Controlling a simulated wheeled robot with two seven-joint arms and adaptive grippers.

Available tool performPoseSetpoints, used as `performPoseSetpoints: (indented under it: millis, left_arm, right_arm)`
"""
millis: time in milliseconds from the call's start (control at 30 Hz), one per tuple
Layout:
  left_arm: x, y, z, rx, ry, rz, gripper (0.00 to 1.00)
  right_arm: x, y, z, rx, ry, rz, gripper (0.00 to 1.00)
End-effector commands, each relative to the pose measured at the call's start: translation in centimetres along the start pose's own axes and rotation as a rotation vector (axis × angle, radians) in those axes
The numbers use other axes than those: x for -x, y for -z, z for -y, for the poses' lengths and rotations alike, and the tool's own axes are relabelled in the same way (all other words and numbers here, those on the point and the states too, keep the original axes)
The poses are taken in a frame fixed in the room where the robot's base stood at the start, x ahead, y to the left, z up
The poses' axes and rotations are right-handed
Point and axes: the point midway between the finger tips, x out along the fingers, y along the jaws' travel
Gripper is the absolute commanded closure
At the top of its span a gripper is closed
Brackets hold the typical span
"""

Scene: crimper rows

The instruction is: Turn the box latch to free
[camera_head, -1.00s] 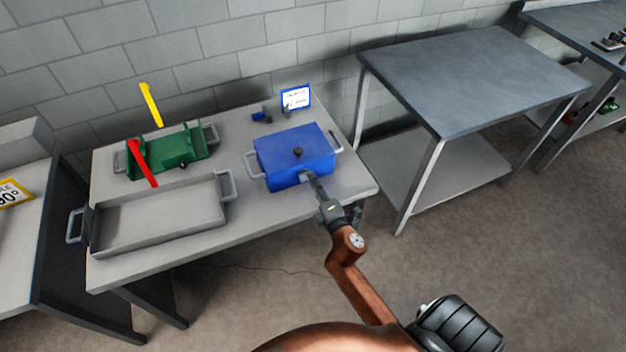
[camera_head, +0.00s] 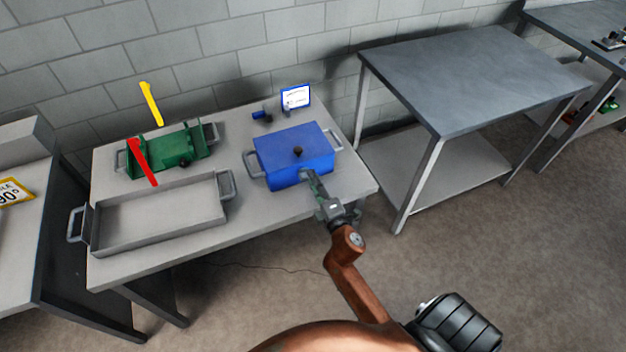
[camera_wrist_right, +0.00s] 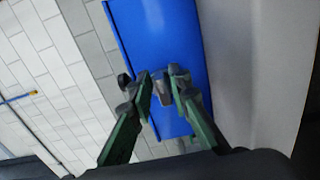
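In the right wrist view the blue box (camera_wrist_right: 165,40) fills the middle. My right gripper's green fingers (camera_wrist_right: 160,82) stand apart there, one on each side of a small grey piece, seemingly the latch (camera_wrist_right: 160,97). I cannot tell whether either finger touches it. In the head view the gripper hides the latch. My left gripper is not in view.
A grey tray (camera_head: 112,244) and a green box (camera_head: 180,155) with a red lever (camera_head: 143,161) and a yellow bar (camera_head: 151,103) are to the left. A small blue-framed sign (camera_head: 296,97) stands behind the blue box. An empty metal table (camera_head: 470,75) is to the right.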

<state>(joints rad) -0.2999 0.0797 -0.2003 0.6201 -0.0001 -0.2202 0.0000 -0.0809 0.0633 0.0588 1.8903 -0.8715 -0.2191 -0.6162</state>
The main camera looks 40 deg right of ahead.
Motion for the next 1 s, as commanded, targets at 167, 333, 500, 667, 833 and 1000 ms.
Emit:
performPoseSetpoints:
  millis: [167,333,500,667,833,1000]
  left_arm:
    - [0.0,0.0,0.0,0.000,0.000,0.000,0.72]
    - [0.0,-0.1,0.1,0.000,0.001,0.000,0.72]
    - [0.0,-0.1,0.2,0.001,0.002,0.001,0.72]
    - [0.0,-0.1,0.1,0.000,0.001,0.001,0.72]
    - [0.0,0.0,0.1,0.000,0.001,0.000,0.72]
    - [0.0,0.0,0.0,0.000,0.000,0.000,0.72]
  right_arm:
    - [0.0,0.0,0.0,0.001,-0.001,0.000,0.72]
    - [0.0,0.0,-0.1,0.001,-0.001,0.000,0.72]
    - [0.9,0.0,0.0,0.001,-0.001,0.000,0.72]
    - [3.6,-0.1,0.1,-0.001,0.002,0.001,0.72]
    - [7.3,-0.1,0.1,-0.002,0.003,0.003,0.72]
    - [10.2,0.0,0.1,0.000,0.002,0.002,0.72]
